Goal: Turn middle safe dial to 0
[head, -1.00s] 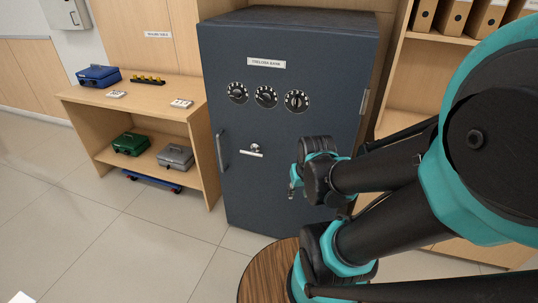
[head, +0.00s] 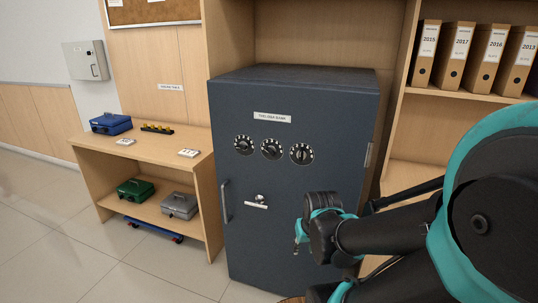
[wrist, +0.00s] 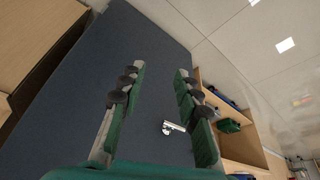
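The dark blue-grey safe (head: 290,225) stands upright with its door shut. Three black dials with white marks sit in a row on its upper door. The middle safe dial (head: 271,149) is between the left dial (head: 243,145) and the right dial (head: 301,154). The numbers are too small to read. My gripper (head: 300,240) is in front of the lower right part of the door, below the dials and apart from them. In the wrist view my gripper (wrist: 158,85) has its two green fingers wide apart with nothing between them. The safe's handle (wrist: 174,127) shows beyond them.
A small lever handle (head: 257,202) and a vertical pull bar (head: 224,202) are on the door. Left is a wooden shelf unit (head: 180,137) with a blue box (head: 110,123), a green box (head: 135,188) and a grey box (head: 179,205). Binders (head: 458,55) stand at upper right.

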